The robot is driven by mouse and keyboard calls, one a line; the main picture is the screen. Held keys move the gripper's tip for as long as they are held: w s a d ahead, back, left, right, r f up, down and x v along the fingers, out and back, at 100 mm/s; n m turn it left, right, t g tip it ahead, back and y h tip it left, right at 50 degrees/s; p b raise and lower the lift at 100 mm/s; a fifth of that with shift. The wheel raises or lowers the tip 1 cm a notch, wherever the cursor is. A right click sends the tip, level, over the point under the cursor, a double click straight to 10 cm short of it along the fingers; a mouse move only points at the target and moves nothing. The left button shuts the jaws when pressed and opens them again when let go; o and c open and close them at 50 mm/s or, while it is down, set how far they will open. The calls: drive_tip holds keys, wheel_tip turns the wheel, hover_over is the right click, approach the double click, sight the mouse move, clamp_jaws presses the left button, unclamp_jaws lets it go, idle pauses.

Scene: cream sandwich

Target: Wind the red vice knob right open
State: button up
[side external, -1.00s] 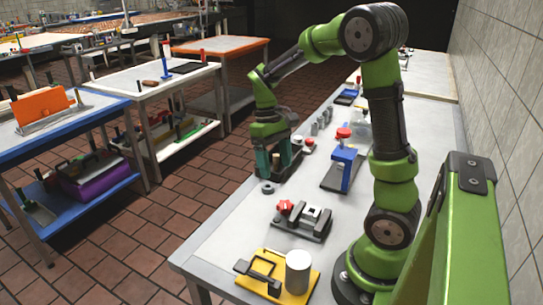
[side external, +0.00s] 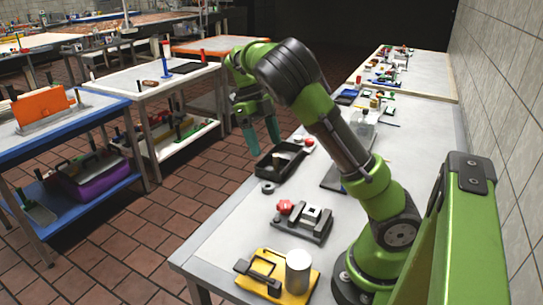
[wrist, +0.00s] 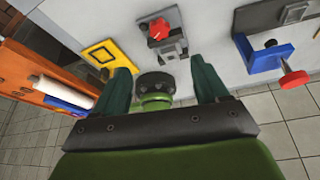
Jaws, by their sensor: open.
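The small grey vice (side external: 308,224) sits on the near part of the white bench, with its red knob (side external: 285,207) at its left end. In the wrist view the red knob (wrist: 158,29) and the grey vice (wrist: 173,49) show at the top, beyond the fingertips. My gripper (side external: 262,141) is open and empty, raised near the bench's left edge, well apart from the vice. In the wrist view its two teal fingers (wrist: 160,68) are spread wide with nothing held between them.
A black tray (side external: 264,171) and a dark ring (side external: 268,188) lie beyond the vice. A yellow plate (side external: 262,291) with a white cylinder (side external: 298,272) is at the near edge. A blue block (wrist: 263,62) with a red-topped screw stands nearby, largely hidden by my arm in the side view.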

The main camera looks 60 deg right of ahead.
sight(284, 204)
drive_tip(key=shift+m, duration=0.4)
drive_tip(key=x, duration=1.7)
drive_tip(key=shift+s+a, duration=0.1)
drive_tip(key=c, duration=1.1)
drive_tip(key=shift+o, duration=0.2)
drive_tip(key=shift+r, duration=0.1)
drive_tip(key=shift+n, duration=0.3)
drive_tip(key=shift+a+n+h, duration=0.1)
drive_tip(key=shift+n+h, duration=0.4)
drive_tip(key=shift+n, duration=0.8)
drive_tip(key=shift+a+n+h, duration=0.15)
drive_tip(key=shift+n+h, duration=0.35)
drive_tip(key=shift+n, duration=0.8)
